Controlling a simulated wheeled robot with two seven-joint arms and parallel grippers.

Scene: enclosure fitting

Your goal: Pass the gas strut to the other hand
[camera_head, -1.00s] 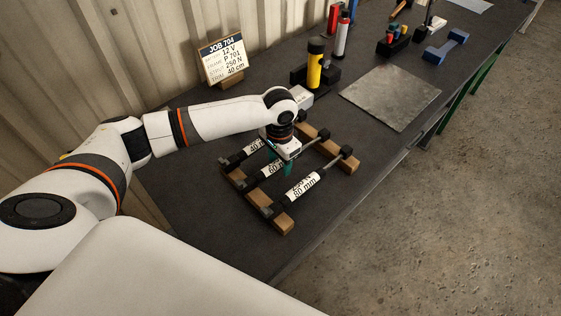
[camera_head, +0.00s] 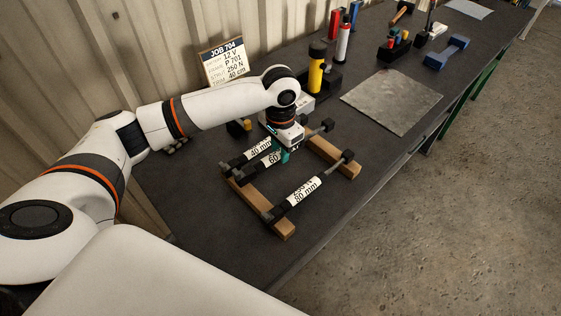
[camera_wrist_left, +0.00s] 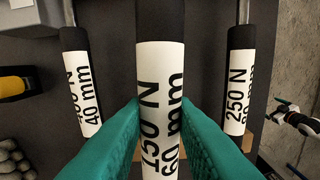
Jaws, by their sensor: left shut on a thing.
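My left gripper (camera_head: 284,156) is shut on the middle gas strut, the one labelled 60 mm (camera_head: 271,161). In the left wrist view its green fingers (camera_wrist_left: 160,125) press on both sides of the white label of this strut (camera_wrist_left: 160,70). The strut appears raised above the wooden rack (camera_head: 333,153). The 40 mm strut (camera_head: 260,148) and the 80 mm strut (camera_head: 302,190) lie on the rack on either side, and both also show in the left wrist view (camera_wrist_left: 80,90) (camera_wrist_left: 238,90).
A job sign (camera_head: 223,64) stands at the wall. A yellow cylinder (camera_head: 316,72) stands in a black holder behind the gripper. A grey plate (camera_head: 391,101) lies farther along the bench. The bench top (camera_head: 200,210) is bare left of the rack.

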